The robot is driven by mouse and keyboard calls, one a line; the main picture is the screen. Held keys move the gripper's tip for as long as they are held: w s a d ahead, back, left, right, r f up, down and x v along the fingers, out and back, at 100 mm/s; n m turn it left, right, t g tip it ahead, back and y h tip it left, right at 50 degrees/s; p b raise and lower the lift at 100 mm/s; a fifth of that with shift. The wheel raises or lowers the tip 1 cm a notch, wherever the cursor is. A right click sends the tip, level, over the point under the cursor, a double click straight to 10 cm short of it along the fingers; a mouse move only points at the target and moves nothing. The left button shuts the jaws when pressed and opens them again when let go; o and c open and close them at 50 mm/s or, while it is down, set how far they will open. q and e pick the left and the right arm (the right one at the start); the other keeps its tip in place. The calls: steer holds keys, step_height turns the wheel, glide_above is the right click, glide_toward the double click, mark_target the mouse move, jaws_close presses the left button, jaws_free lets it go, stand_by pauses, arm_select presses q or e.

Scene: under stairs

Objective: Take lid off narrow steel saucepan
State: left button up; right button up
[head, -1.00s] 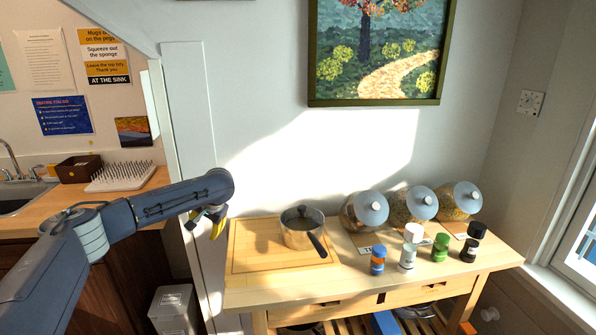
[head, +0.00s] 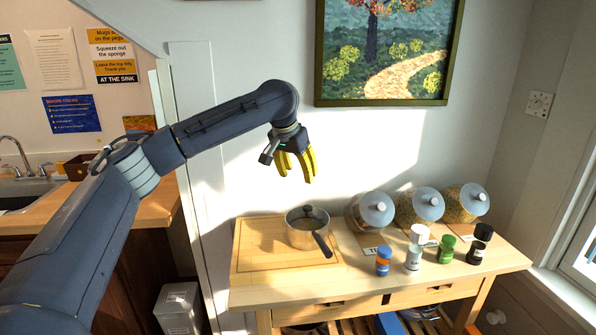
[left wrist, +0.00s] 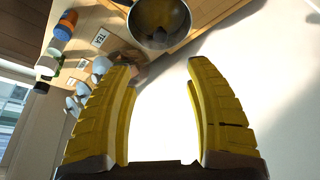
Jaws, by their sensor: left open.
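The narrow steel saucepan (head: 303,241) stands upright on a wooden board (head: 250,262) on the table. Its lid (head: 296,217), with a small knob on top, is on the pan, and its dark handle points toward the front right. In the left wrist view the saucepan (left wrist: 160,40) shows at the top, beyond the fingertips. My left gripper (head: 297,178) is open and empty, with yellow fingers pointing down, above the pan and apart from it. The left gripper also shows in the left wrist view (left wrist: 160,68). My right gripper is not in view.
Several glass jars with pale lids, including a near one (head: 361,214), stand right of the pan. In front of them are small bottles, one blue and orange (head: 383,262) and one green (head: 445,248). A wall with a framed painting (head: 385,50) is behind. The board's left part is bare.

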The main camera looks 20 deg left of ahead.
mark_target(307, 207)
arm_select(q)
steer(key=x, duration=1.6)
steer(key=shift+w+f, duration=0.1)
steer(key=shift+f, duration=0.2)
steer(key=shift+c, duration=0.2)
jaws_close()
